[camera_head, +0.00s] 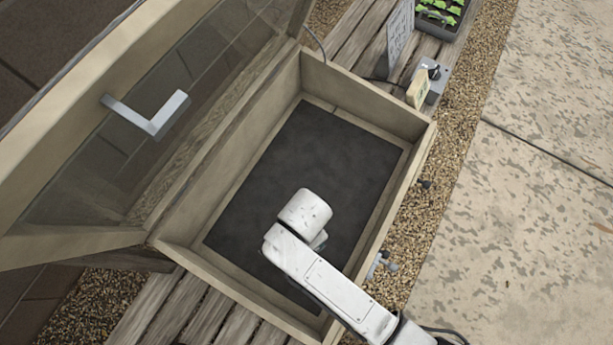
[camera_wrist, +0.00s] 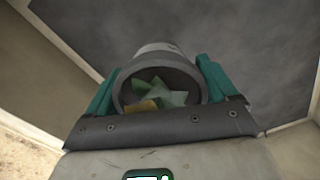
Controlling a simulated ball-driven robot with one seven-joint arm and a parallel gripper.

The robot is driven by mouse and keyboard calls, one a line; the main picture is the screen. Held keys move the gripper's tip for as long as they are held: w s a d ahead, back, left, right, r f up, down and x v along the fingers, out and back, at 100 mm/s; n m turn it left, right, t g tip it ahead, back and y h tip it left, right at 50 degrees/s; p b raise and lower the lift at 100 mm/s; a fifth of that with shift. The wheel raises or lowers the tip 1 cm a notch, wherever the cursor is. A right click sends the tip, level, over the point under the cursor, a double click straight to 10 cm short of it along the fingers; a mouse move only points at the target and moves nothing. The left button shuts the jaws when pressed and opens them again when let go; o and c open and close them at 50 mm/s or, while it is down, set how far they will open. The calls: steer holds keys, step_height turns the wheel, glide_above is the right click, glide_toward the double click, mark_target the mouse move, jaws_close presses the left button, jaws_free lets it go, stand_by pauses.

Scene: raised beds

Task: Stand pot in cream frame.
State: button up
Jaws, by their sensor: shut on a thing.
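The cream frame (camera_head: 372,97) is a box with a dark floor (camera_head: 330,155). Its glazed lid (camera_head: 150,110) stands open on the left side. My arm reaches in over the right wall, and its white wrist hides my gripper and the pot in the head view. In the wrist view my gripper (camera_wrist: 158,84) has teal fingers shut on both sides of a grey round pot (camera_wrist: 160,53). Greenish and tan leaf-like pieces show inside the pot mouth. The dark floor lies beyond the pot. I cannot tell whether the pot touches it.
A grey handle (camera_head: 150,118) juts from the lid. A seedling tray (camera_head: 438,27), a sign (camera_head: 400,32) and a small cream and grey device (camera_head: 424,88) stand on the planks behind. Knobs stick out from the right wall. The frame's dark floor looks clear around my wrist.

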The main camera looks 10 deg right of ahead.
steer(key=shift+f+b, duration=0.6)
steer(key=shift+f, duration=2.2)
steer(key=shift+f, duration=0.1)
steer(key=o, duration=1.1)
steer(key=shift+c, duration=0.2)
step_height(320, 180, up, 12)
steer(key=p, duration=0.3)
